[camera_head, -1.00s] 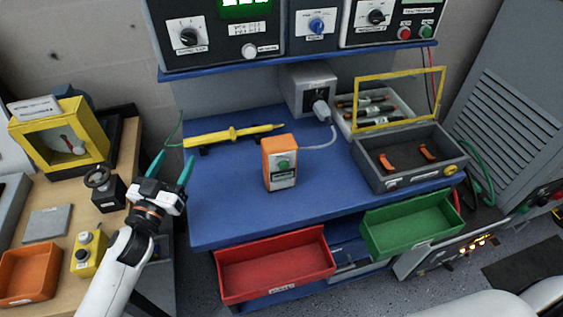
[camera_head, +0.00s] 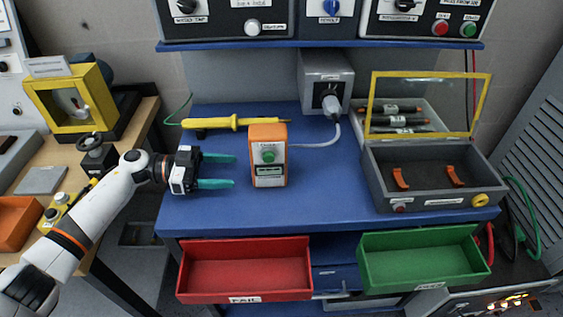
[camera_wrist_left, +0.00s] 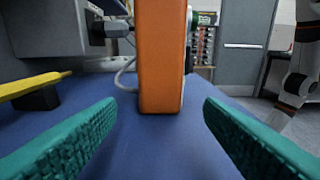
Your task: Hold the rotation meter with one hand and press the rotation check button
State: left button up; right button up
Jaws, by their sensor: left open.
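The rotation meter (camera_head: 268,177), an orange box with a light front panel, stands upright on the blue bench (camera_head: 330,190). Its front has a green round button (camera_head: 268,156) and a small display below. My left gripper (camera_head: 234,171) is open and empty just left of the meter, with its teal fingers pointing at the meter's side. In the left wrist view the meter's orange side (camera_wrist_left: 161,55) stands ahead, between and beyond the fingertips (camera_wrist_left: 158,103). The fingers look apart from it. My right gripper does not show.
A yellow probe (camera_head: 237,122) lies behind the meter. A cable runs from the meter to a grey socket box (camera_head: 326,70). A grey case with a yellow-framed lid (camera_head: 425,178) stands right. Red (camera_head: 245,270) and green (camera_head: 425,262) bins sit below the bench's front edge.

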aim_at(264, 172)
pick_arm(q)
jog(key=d, duration=0.3)
jog(key=shift+f, duration=0.1)
jog(key=d, duration=0.4)
jog(key=shift+d, duration=0.35)
jog(key=shift+d+f+p, duration=0.3)
jog(key=shift+d+p, duration=0.1)
jog(key=shift+d, duration=0.55)
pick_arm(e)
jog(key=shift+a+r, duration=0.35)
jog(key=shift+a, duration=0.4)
pick_arm(q)
jog(key=c, duration=0.6)
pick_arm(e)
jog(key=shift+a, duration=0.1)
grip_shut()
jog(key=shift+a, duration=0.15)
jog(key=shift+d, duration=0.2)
